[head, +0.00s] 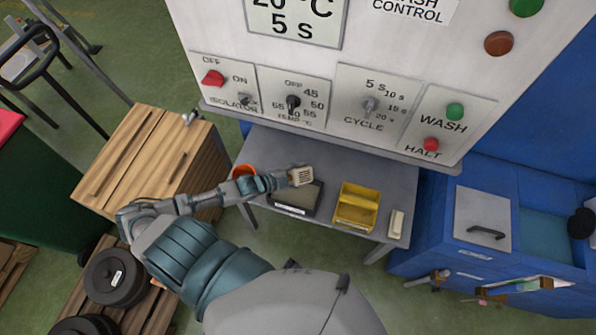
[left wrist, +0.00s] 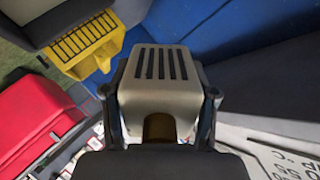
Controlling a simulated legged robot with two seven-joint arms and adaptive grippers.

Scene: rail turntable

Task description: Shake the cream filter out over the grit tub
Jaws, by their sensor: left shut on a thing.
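The cream filter (head: 302,176) is a small block with dark slots in its face. My left gripper (head: 286,179) is shut on it and holds it above the bench, over the back part of a dark open tub. In the left wrist view the cream filter (left wrist: 161,75) sits between the two fingers, slotted face showing. The dark tub (head: 293,210) has a white front label too small to read; it looks like the grit tub. Its inside is partly hidden by the filter and gripper. My right gripper is not in view.
A yellow divided bin (head: 355,208) and a pale block (head: 396,223) stand right of the tub on the grey bench (head: 330,164). The control panel (head: 330,100) rises close behind. A wooden cabinet (head: 150,160) stands left.

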